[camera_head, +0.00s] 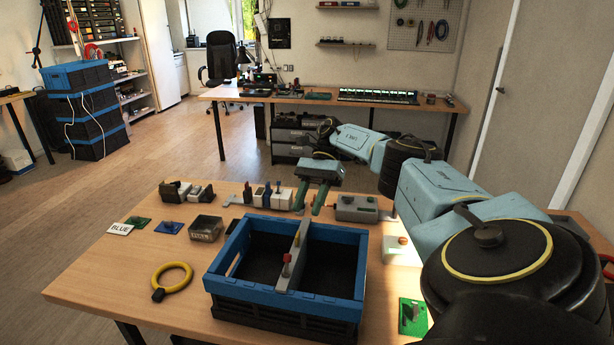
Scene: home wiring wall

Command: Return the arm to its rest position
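My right arm (425,185) comes in from the right and reaches over the far side of the wooden table. Its gripper (308,211) points down behind the blue-rimmed crate, near the row of small devices. Its two fingers are apart and I see nothing held between them. I cannot tell whether the fingertips touch the table. My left arm and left gripper do not show.
The crate (235,250) has a grey divider (295,258) with a red knob. A grey box (357,208) stands right of the gripper. White and grey devices (272,197) stand left of it. A yellow ring (172,275) lies front left.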

